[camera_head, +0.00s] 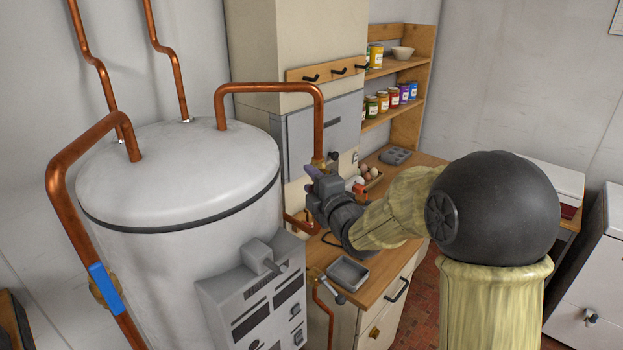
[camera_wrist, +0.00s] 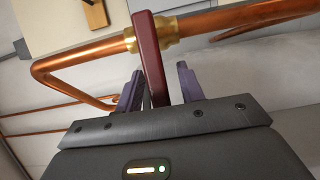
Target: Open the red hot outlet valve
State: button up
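The red hot outlet valve handle (camera_wrist: 152,60) is a flat dark-red lever on a brass valve body (camera_wrist: 158,35) in a copper pipe, in the wrist view. My gripper (camera_wrist: 160,88) has its two purple fingers apart, one on each side of the lever's free end. The lever lies between them, with a visible gap to the right finger and a smaller one to the left. In the head view my gripper (camera_head: 313,176) is at the copper pipe right of the tank, by the brass fitting (camera_head: 330,162). The red lever cannot be made out clearly there.
A white tank (camera_head: 180,170) with a grey control box (camera_head: 258,300) stands at left. A blue-handled valve (camera_head: 104,287) is on its left pipe. A wooden counter (camera_head: 385,270) with a grey tray (camera_head: 348,273) lies below my arm. Shelves with jars (camera_head: 392,97) stand behind.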

grip_shut()
jog(key=shift+f+b, duration=0.25)
jog(key=shift+b, duration=0.3)
jog(key=f+n+b, duration=0.1)
jog(key=n+b, duration=0.1)
jog(key=b, duration=0.4)
jog(key=f+n+y+b, duration=0.1)
jog(key=b, duration=0.4)
jog(key=n+t+b, duration=0.1)
jog(key=n+b, duration=0.1)
jog(key=b, duration=0.4)
jog(key=shift+w+d+f+n+y+b, duration=0.2)
jog(key=shift+w+f+n+y+b, duration=0.1)
jog(key=shift+f+y+b, duration=0.1)
jog(key=shift+n+b, duration=0.3)
jog(key=shift+b, duration=0.25)
